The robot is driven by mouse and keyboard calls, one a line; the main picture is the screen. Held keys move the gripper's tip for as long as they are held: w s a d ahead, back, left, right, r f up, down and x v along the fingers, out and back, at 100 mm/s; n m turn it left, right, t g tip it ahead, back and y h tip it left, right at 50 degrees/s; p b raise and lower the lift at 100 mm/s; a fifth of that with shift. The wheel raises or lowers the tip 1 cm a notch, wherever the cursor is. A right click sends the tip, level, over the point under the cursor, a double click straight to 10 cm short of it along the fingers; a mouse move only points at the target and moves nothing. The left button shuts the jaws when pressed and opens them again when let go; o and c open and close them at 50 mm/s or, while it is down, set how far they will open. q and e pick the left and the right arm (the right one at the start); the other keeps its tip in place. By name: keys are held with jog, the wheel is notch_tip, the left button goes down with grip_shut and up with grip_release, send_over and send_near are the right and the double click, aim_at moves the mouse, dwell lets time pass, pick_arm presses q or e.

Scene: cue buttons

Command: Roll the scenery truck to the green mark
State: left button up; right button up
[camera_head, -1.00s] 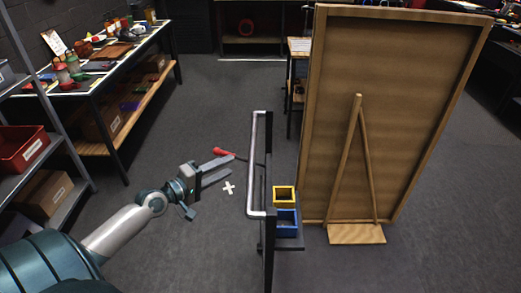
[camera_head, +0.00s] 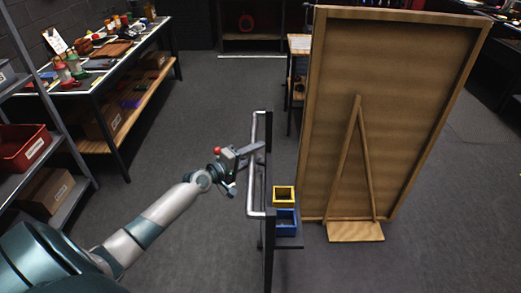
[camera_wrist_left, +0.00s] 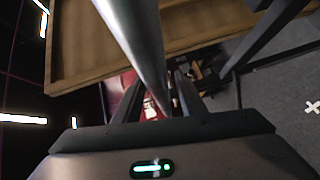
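The scenery truck has a tall wooden flat (camera_head: 395,110) with a diagonal brace and a low dark deck. Its upright silver push bar (camera_head: 253,190) is on the left side. My left gripper (camera_head: 252,152) is at this bar, around its upper half. In the left wrist view the bar (camera_wrist_left: 140,40) runs down between the two fingers (camera_wrist_left: 158,100), with a gap beside it, so the gripper looks open. A red-tipped lever (camera_head: 217,150) shows behind the gripper. My right gripper is out of view. I see no green mark.
A yellow bin (camera_head: 283,196) and a blue bin (camera_head: 286,222) sit on the truck beside the bar. A prop table (camera_head: 90,88) and a shelf with a red bin (camera_head: 22,146) stand left. A white floor cross (camera_wrist_left: 312,107) shows in the wrist view. Floor between is clear.

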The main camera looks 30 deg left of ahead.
pick_arm(q)
jog(key=shift+x, duration=1.25)
grip_shut()
jog(key=shift+d, duration=0.15)
